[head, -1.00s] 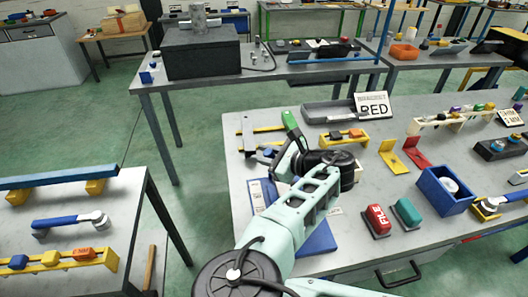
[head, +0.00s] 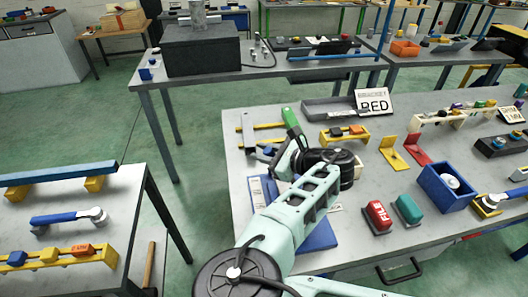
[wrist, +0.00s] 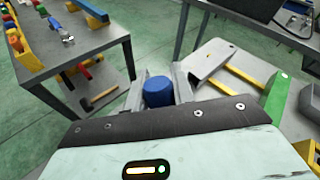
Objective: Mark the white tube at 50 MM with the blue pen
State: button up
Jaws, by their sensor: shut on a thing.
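My gripper (wrist: 158,82) is shut on a round blue thing, taken to be the blue pen (wrist: 158,94), in the wrist view. The pen is seen end-on between the two grey fingers, so its tip and length are hidden. In the head view my arm reaches over the left part of the grey workbench (head: 350,222), and its own links hide the gripper. I cannot make out the white tube for certain in either view. A pale grey piece with yellow bars (wrist: 222,62) lies on the bench just right of the gripper in the wrist view.
A "BRACKET RED" sign (head: 374,102) stands behind a grey tray (head: 327,111). A floor gap separates the left table (head: 125,215) from the bench.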

jog(key=shift+f+b, duration=0.45)
jog(key=shift+f, duration=0.15)
dwell(1.1)
jog(key=shift+r, duration=0.1)
notch_tip(320, 180, up, 8)
jog(key=p, duration=0.5)
jog(key=shift+p, duration=0.3)
dwell(0.3)
dwell(0.6)
